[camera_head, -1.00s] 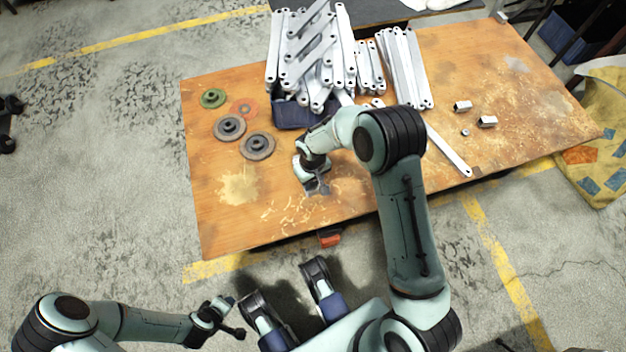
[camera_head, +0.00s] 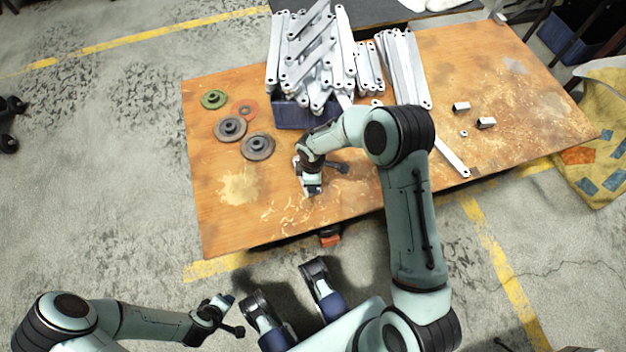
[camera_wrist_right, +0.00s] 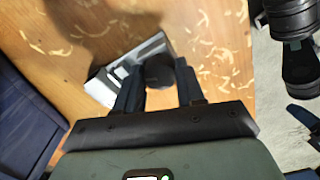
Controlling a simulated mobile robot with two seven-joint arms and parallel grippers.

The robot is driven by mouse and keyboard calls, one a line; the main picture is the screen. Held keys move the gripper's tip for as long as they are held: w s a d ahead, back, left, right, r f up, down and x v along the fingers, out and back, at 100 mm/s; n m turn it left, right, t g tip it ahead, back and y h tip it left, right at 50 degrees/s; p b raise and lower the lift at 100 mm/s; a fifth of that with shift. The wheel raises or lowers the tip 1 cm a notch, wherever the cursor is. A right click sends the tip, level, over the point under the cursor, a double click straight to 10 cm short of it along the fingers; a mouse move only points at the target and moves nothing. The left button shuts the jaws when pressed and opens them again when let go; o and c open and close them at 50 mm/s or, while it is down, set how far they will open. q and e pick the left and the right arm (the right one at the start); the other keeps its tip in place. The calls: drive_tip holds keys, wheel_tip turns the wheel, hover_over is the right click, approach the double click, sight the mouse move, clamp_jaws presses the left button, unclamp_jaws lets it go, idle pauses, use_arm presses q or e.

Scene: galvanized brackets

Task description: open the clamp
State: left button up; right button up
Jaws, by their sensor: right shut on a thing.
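The clamp (camera_wrist_right: 152,48) shows in the right wrist view as a pale grey metal body with a dark round knob (camera_wrist_right: 159,70). My right gripper (camera_wrist_right: 160,88) has one dark finger on each side of the knob and is shut on it. In the head view my right gripper (camera_head: 311,190) points down at the front left part of the wooden table and largely hides the clamp. How far the clamp is open cannot be seen. My left gripper (camera_head: 222,306) is off the table at the lower left, empty-looking and too small to tell open from shut.
A blue bin (camera_head: 292,115) with pale metal brackets (camera_head: 310,55) stands behind my right wrist. Several discs (camera_head: 257,146) lie to its left. Long bars and small metal pieces (camera_head: 486,122) lie to the right. An orange-red part (camera_head: 330,240) shows below the table's front edge (camera_head: 275,238).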

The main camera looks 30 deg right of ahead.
drive_tip(key=n+p, duration=0.1)
drive_tip(key=n, duration=0.5)
drive_tip(key=o, duration=1)
drive_tip(key=shift+c, duration=0.2)
